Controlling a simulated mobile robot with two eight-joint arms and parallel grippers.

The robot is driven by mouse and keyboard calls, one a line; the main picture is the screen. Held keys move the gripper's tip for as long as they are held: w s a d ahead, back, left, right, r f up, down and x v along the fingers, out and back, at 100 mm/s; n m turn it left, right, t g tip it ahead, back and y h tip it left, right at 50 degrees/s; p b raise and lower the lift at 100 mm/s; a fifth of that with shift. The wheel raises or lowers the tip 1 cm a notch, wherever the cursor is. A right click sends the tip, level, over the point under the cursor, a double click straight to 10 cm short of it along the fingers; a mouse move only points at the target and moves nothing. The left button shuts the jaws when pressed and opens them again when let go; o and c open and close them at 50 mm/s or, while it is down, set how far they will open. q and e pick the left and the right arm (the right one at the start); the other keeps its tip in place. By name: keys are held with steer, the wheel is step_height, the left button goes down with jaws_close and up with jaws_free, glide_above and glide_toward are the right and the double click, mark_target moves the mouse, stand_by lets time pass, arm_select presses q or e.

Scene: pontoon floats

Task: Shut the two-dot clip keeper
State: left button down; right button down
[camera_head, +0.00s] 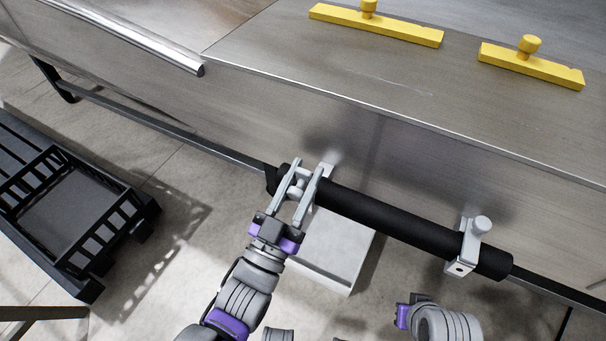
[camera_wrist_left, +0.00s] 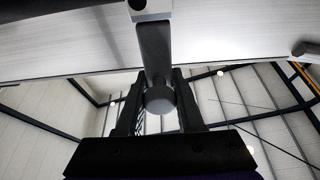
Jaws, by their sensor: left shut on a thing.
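A long black bar (camera_head: 390,220) runs along the metal side, with a grey clip near each end. My left gripper (camera_head: 298,186) is at the left clip, its fingers on either side of the keeper's round knob and shut on it. In the left wrist view the knob (camera_wrist_left: 160,98) sits between the fingers, and the keeper's arm (camera_wrist_left: 155,48) runs up to a pale block (camera_wrist_left: 152,9) with a dark round mark, cut off by the edge. The right clip (camera_head: 468,248) has a knob on top and shows one dark dot. The left clip's dots are hidden in the head view.
Two yellow bars with knobs (camera_head: 376,25) (camera_head: 532,65) lie on the metal deck (camera_head: 330,65). A black slatted crate (camera_head: 75,215) stands on the floor at left. A pale box (camera_head: 330,250) is below the bar. Part of my right arm shows at the bottom.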

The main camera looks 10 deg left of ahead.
stand_by(0.7)
arm_select(q)
steer(key=shift+w+r+p, duration=0.1)
steer(key=shift+r+p, duration=0.05)
steer(key=shift+p, duration=0.25)
steer(key=g+p, duration=0.1)
steer(key=w+g+p, duration=0.1)
steer(key=p, duration=0.1)
steer(key=g+y+p, duration=0.1)
steer(key=p, duration=0.1)
steer(key=shift+w+d+r, duration=0.2)
steer(key=shift+w+d, duration=0.1)
steer(key=shift+w+d+f+g, duration=0.1)
steer(key=shift+w+f+g, duration=0.2)
steer(key=shift+g, duration=0.4)
steer(key=shift+w+f+g+y+b, duration=0.2)
steer(key=shift+g+y+b, duration=0.15)
steer(key=shift+g+y, duration=0.05)
steer(key=shift+w+d+f+g+b, duration=0.2)
steer(key=shift+g+b, duration=0.3)
steer(key=shift+b, duration=0.75)
steer(key=shift+w+r+g+b, duration=0.15)
steer(key=shift+g+b, duration=0.15)
steer(key=shift+b, duration=0.5)
